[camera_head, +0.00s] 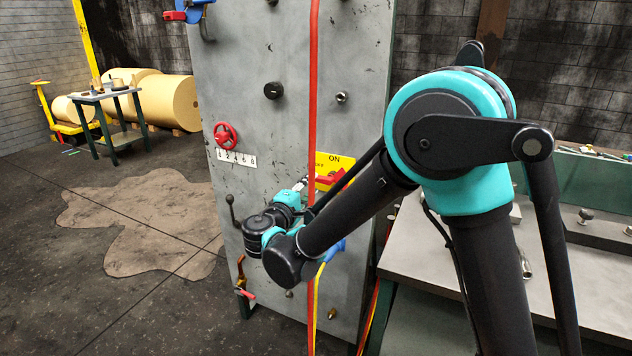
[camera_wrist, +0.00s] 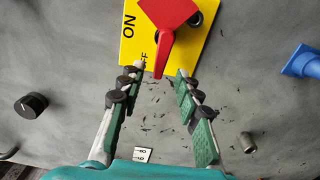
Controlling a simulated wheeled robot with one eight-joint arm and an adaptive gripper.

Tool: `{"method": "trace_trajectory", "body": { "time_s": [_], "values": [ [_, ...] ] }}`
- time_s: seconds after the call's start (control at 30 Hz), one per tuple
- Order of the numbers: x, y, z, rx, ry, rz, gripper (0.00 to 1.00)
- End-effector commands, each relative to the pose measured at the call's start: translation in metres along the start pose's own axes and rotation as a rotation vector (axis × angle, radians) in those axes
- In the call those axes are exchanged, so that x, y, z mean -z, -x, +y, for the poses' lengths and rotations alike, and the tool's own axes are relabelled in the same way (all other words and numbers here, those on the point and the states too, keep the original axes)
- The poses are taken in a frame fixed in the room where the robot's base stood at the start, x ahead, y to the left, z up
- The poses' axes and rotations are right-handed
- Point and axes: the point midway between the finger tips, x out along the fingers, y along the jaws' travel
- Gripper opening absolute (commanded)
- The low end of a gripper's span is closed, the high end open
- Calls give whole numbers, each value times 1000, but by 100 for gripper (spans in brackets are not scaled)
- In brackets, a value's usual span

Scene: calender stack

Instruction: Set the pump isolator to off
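The pump isolator is a red rotary handle (camera_wrist: 165,45) on a yellow plate (camera_wrist: 128,42) on a grey panel. In the wrist view the plate's "ON" is turned sideways at the left, and an "F" shows beside the handle. The handle's narrow end points down the picture, between my fingertips. My gripper (camera_wrist: 160,72) is open, with a gap on each side of the handle; I cannot tell how deep the fingers reach. In the head view, the red handle (camera_head: 331,178) and yellow plate (camera_head: 322,160) are partly hidden behind my arm.
The panel (camera_head: 290,50) also bears a red handwheel (camera_head: 225,135), black knobs (camera_head: 273,90) and a vertical red strip (camera_head: 313,60). A blue fitting (camera_wrist: 302,62) sits right of the plate in the wrist view. A workbench (camera_head: 590,270) stands at the right.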

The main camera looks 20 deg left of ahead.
Motion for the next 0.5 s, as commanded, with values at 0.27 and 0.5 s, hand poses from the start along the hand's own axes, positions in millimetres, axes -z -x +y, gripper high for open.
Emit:
{"method": "trace_trajectory", "body": {
  "time_s": [0.27,0.5],
  "values": [
    [1,52,0,0,0,3,34],
    [0,70,0,0,0,0,34]
  ]
}}
